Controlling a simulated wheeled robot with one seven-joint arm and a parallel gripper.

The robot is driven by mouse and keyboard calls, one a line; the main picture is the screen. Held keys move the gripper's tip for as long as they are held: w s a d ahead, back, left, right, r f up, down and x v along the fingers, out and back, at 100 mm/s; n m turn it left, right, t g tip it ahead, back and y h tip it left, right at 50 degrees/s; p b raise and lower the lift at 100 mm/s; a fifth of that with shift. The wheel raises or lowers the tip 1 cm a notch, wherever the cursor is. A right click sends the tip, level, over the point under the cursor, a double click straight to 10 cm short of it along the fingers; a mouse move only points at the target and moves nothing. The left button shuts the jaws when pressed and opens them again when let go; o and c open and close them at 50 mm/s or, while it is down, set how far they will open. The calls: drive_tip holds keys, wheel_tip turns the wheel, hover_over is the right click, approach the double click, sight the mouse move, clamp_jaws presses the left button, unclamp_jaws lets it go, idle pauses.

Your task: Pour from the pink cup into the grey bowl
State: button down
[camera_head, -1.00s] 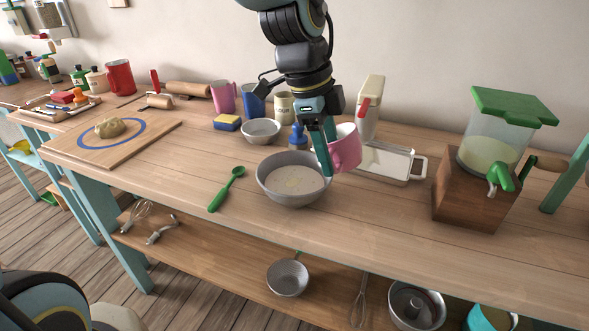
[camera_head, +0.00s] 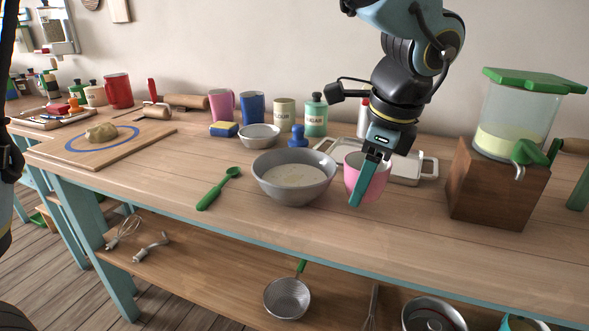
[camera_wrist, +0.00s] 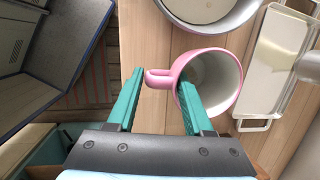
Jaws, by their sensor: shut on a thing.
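The pink cup (camera_head: 378,182) is held by my gripper (camera_head: 362,185) just right of the grey bowl. It stands nearly upright, close to the counter; I cannot tell whether it touches. In the wrist view my gripper (camera_wrist: 158,82) has one finger outside the handle and one inside the cup's mouth, with the pink cup (camera_wrist: 222,112) wall and handle between them. The cup's inside looks pale, with no clear contents. The grey bowl (camera_head: 266,184) sits on the counter with a pale, creamy mix in it; its rim shows at the top of the wrist view (camera_wrist: 180,22).
A white tray (camera_head: 413,174) lies behind the cup. A wooden-based dispenser (camera_head: 497,185) stands at right. A green spoon (camera_head: 219,188) lies left of the bowl. A small bowl (camera_head: 259,137), another pink mug (camera_head: 221,106) and jars stand behind. The front counter is clear.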

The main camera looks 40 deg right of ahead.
drive_tip(key=shift+r, duration=0.15)
wheel_tip(320, 180, up, 3)
drive_tip(key=p, duration=0.3)
drive_tip(key=shift+w, duration=0.1)
